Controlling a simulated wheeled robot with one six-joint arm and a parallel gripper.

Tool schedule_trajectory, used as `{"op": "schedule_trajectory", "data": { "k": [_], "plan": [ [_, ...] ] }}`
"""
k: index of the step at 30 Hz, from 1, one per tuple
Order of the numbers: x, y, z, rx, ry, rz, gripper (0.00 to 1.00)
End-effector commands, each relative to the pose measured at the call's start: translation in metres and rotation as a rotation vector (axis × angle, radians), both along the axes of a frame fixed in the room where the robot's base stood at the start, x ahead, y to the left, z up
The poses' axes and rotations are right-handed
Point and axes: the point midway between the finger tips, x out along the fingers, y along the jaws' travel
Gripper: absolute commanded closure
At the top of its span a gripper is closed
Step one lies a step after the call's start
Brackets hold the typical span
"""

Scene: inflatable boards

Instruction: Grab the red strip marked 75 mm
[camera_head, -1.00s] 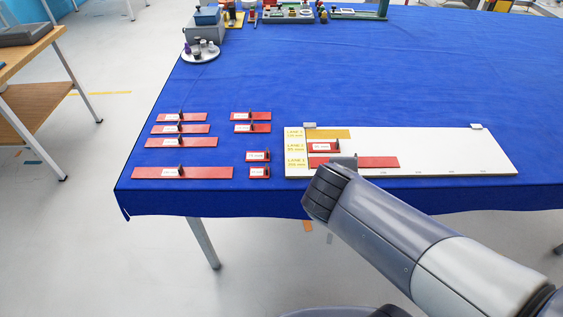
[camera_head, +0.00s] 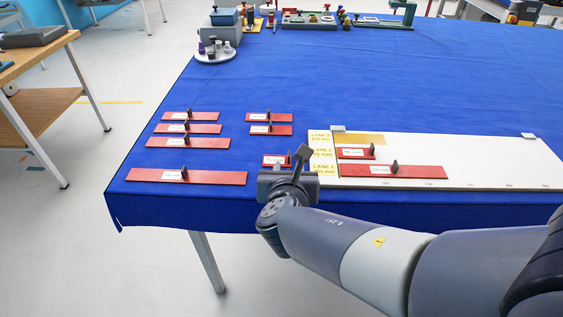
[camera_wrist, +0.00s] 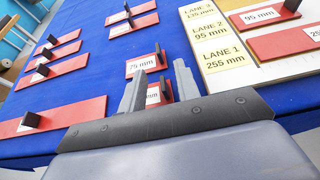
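A short red strip (camera_wrist: 143,68) with a white label reading 75 mm and a dark upright tab lies on the blue cloth in the wrist view. In the head view it shows partly behind my gripper (camera_head: 284,166). A second short red strip (camera_wrist: 152,103) lies nearer, between my gripper's fingers in the wrist view; its label is mostly hidden, with only "mm" readable. My gripper (camera_wrist: 159,70) is open and empty, its two grey fingers apart over the short strips. I cannot tell its height above them.
Longer red strips (camera_head: 188,177) lie in a column at left, and two more (camera_head: 270,117) lie behind the short ones. A white board (camera_head: 470,152) with yellow lane labels and two red strips stands close at right. The table's front edge is near.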

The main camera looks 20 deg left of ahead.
Motion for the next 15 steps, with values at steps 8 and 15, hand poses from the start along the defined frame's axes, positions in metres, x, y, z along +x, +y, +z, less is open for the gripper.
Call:
{"op": "schedule_trajectory", "data": {
  "k": [8, 15],
  "plan": [
    [0.023, 0.005, -0.007, 0.000, 0.001, -0.004, 0.69],
    [0.052, 0.013, -0.017, 0.001, 0.001, -0.003, 0.69]
  ]
}}
